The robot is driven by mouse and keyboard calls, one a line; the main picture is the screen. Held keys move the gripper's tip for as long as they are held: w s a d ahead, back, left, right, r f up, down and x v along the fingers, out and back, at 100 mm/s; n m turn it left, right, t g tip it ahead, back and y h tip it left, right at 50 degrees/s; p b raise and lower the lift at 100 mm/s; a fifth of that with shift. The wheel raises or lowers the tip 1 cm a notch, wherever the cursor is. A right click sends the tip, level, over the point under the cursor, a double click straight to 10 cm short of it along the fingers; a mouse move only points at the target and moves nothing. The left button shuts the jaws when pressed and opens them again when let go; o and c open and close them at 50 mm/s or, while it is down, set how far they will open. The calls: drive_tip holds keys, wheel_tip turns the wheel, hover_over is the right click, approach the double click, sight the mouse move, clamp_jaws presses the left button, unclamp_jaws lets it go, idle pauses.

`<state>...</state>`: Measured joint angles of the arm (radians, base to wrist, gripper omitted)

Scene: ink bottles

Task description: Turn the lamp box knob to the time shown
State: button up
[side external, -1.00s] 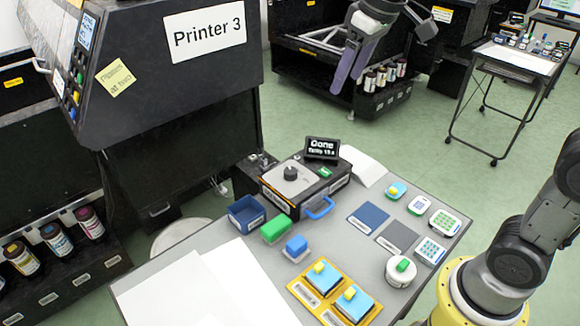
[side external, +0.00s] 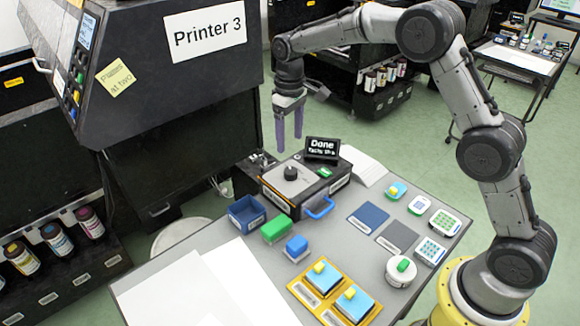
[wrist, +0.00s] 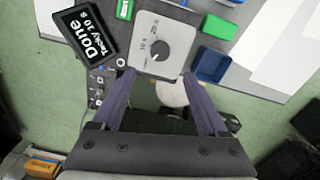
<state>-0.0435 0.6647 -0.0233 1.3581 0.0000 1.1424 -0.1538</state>
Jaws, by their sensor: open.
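The lamp box (side external: 311,192) stands at the back of the grey table, a dark box with a light dial plate on top. Its round black knob (side external: 291,173) shows in the wrist view (wrist: 160,51), with "10 s" and "20 s" marks to its left. A small white mark shows on the knob's lower left; I cannot tell exactly which setting it meets. A black display (side external: 322,148) beside the box reads "Done" and "Tacky 10 s" in the wrist view (wrist: 86,33). My gripper (side external: 289,142) is open and empty, pointing down above the knob, clear of it.
A yellow note (side external: 115,78) on Printer 3 (side external: 205,35) has small writing.

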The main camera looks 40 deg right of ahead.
sight(290, 170)
wheel_tip(290, 170, down, 10)
drive_tip(key=shift+f, duration=0.15)
idle(0.3)
clamp_jaws()
